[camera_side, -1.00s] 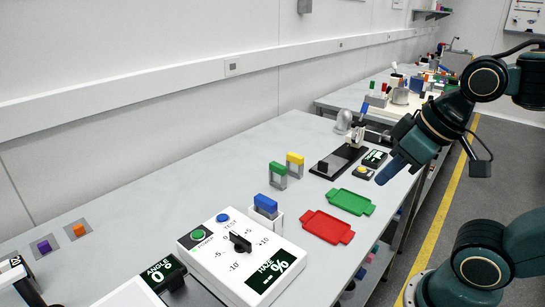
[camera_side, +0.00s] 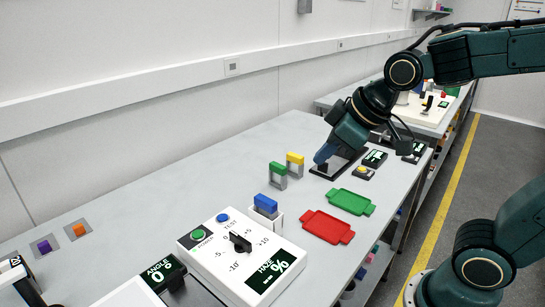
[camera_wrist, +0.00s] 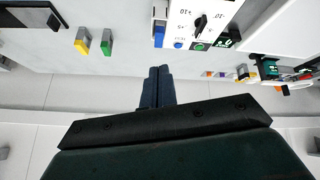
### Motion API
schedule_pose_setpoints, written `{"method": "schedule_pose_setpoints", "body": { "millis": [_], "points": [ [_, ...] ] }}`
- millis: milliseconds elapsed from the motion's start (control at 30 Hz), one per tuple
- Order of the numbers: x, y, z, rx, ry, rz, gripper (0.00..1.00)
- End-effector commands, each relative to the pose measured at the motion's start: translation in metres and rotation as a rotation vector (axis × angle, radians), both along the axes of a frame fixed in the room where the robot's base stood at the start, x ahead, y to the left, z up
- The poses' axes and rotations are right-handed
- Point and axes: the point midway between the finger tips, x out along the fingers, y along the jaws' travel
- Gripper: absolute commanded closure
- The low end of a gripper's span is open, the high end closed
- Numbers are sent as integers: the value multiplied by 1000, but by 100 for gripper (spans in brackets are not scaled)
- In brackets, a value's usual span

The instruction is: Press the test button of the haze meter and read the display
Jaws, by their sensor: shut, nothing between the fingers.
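The haze meter (camera_side: 218,262) is a white box at the front of the bench in the side view. Its blue TEST button (camera_side: 223,217) is on top, near the back corner, by a green POWER button (camera_side: 198,235) and a black knob (camera_side: 240,241). Its dark display (camera_side: 271,270) reads HAZE and a percent sign; I can make out no number. My gripper (camera_side: 321,158) is shut and empty, above the bench well behind the meter. In the wrist view my fingers (camera_wrist: 156,84) are together, and the blue button (camera_wrist: 178,45) shows beyond them.
A blue-topped piece (camera_side: 265,204) sits in a white holder beside the meter. Green (camera_side: 278,169) and yellow (camera_side: 295,159) framed pieces stand behind. Red (camera_side: 327,227) and green (camera_side: 350,202) trays lie at right. An ANGLE display (camera_side: 163,271) is at front left.

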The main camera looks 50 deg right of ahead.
Motion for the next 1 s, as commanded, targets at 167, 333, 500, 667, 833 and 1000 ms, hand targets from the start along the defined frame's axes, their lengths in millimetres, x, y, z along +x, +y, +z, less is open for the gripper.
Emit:
{"method": "schedule_pose_setpoints", "body": {
  "millis": [167, 333, 500, 667, 833, 1000],
  "points": [
    [37, 9, -6, -42, -31, 87, 100],
    [70, 19, -15, -84, -63, 167, 100],
    [103, 29, -27, -127, -98, 246, 100],
    [132, 40, -40, -169, -132, 318, 100],
    [162, 52, -58, -214, -168, 395, 100],
    [187, 64, -77, -257, -203, 463, 100]
  ]
}}
